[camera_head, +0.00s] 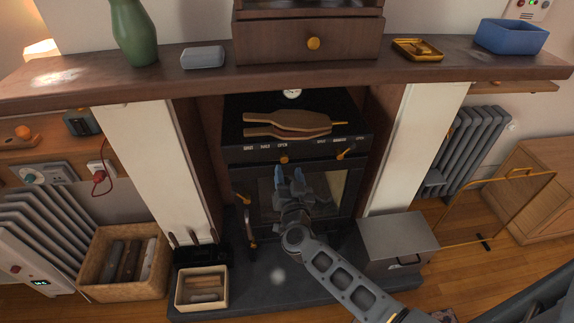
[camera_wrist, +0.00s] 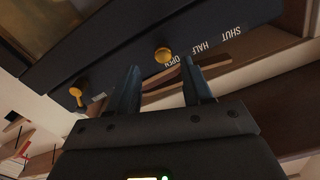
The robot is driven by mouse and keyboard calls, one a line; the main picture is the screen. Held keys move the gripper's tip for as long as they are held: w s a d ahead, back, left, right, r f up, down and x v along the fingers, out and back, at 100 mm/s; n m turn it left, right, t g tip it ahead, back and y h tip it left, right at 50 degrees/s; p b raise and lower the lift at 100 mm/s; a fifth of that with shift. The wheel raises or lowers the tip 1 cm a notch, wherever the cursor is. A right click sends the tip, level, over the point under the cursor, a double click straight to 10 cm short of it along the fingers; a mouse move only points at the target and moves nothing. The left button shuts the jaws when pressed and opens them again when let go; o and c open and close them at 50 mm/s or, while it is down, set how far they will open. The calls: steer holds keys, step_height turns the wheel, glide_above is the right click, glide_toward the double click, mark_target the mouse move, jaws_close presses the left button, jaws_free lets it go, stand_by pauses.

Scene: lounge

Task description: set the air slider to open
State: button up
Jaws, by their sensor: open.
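The black stove (camera_head: 258,154) has two brass controls along its front top edge. A round brass knob (camera_head: 283,159), seemingly the air slider, stands below the left SHUT, HALF, OPEN labels, beside OPEN. It also shows in the wrist view (camera_wrist: 163,55), near the OPEN label. A second brass control (camera_head: 343,154) sits under the right-hand labels and shows at the left of the wrist view (camera_wrist: 76,92). My gripper (camera_head: 298,177) is open and empty in front of the stove, just below and right of the knob. In the wrist view the knob appears between its fingertips (camera_wrist: 160,65); no contact is visible.
A mantel shelf (camera_head: 160,77) runs above. A grey metal box (camera_head: 398,242) stands right of my arm; a log basket (camera_head: 92,250) and kindling box (camera_head: 182,298) stand left. White pillars flank the stove.

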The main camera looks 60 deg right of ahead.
steer(key=shift+v, duration=1.35)
steer(key=shift+a, duration=0.1)
steer(key=s+a+r+n+t+y, duration=0.2)
steer(key=s+a+r+n+y, duration=0.5)
steer(key=s+a, duration=0.5)
steer(key=s+a+r+n+t+y, duration=0.1)
steer(key=s+a+r+n+y, duration=0.6)
steer(key=s+a+r, duration=0.3)
steer(key=s+a, duration=0.3)
steer(key=s, duration=0.1)
steer(key=shift+s+a+r+t, duration=0.35)
steer(key=shift+s+r+t, duration=0.05)
stand_by(0.8)
